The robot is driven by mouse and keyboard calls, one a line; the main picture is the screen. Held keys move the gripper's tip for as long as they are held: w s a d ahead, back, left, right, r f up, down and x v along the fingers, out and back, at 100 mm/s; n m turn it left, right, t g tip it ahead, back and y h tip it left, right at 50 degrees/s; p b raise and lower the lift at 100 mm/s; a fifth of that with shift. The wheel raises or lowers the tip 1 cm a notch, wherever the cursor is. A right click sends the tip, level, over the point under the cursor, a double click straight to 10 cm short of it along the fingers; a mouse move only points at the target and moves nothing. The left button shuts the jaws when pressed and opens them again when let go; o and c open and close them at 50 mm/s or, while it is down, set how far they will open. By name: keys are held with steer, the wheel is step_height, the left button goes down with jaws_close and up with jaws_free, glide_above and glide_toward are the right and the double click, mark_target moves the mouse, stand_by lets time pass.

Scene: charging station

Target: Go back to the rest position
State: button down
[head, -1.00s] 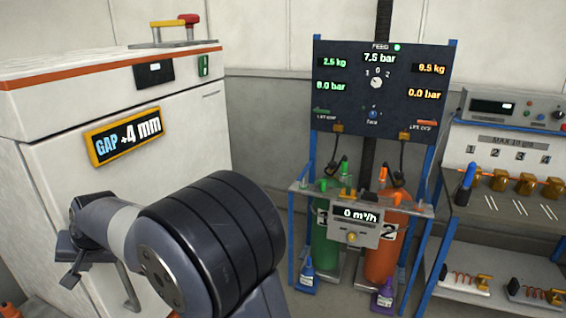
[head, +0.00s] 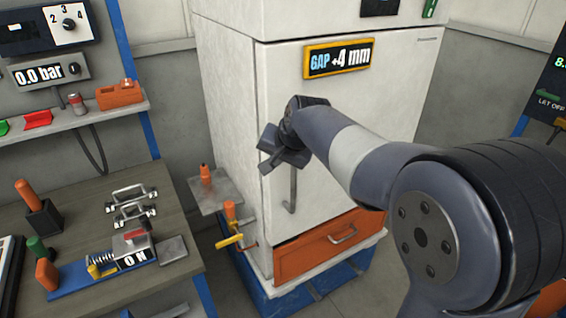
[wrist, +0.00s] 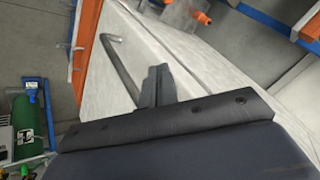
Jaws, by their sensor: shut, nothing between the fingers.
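My gripper (head: 268,160) is shut and empty, in front of the white cabinet (head: 228,120). In the head view it hides a bit of the cabinet front above the long grey handle (head: 292,190). In the wrist view my gripper (wrist: 154,82) shows as dark fingers close together, with the curved handle (wrist: 119,65) beside them to the left. I cannot tell whether the fingers touch the cabinet. My arm is bent and reaches in from the right.
An orange-handled valve (head: 230,210) sticks out from the cabinet's side. Grey wall lies behind.

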steer(key=s+r, duration=0.4)
steer(key=r, duration=0.1)
steer(key=shift+s+a+r+b, duration=0.15)
steer(key=shift+a+r+b, duration=0.1)
steer(key=shift+b, duration=0.15)
